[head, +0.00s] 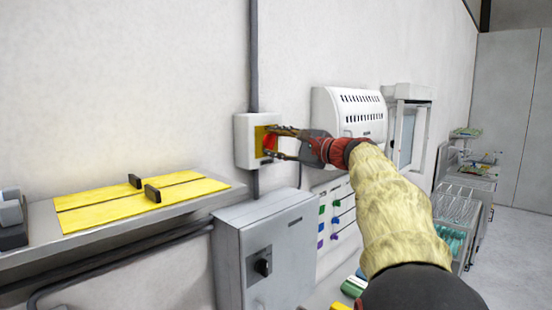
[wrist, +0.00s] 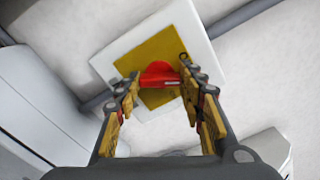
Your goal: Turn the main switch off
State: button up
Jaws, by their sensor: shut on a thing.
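The main switch is a white wall box (head: 242,141) with a yellow plate and a red knob (head: 270,141). In the wrist view the white box (wrist: 197,45) fills the upper middle, and its red knob (wrist: 160,74) sits in the centre of the yellow plate (wrist: 165,47). My gripper (head: 272,144) reaches the box from the right; it also shows in the wrist view (wrist: 160,88). Its two fingers are on either side of the red knob, shut on it. The fingers hide part of the knob, and I cannot tell its exact turn angle.
A grey cabinet (head: 235,262) with a black knob stands below the switch. A shelf (head: 100,232) with a yellow board (head: 95,208) is at the left. A white vented unit (head: 330,110) is on the wall at the right, near my arm. A conduit runs above the box.

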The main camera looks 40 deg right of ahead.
jog(key=shift+f+n+b, duration=0.15)
jog(key=shift+n+b, duration=2.75)
jog(key=o, duration=1.2)
jog(key=shift+s, duration=0.1)
jog(key=s, duration=0.7)
jog(key=s+d, duration=0.1)
jog(key=s, duration=0.3)
jog(key=shift+s, duration=0.35)
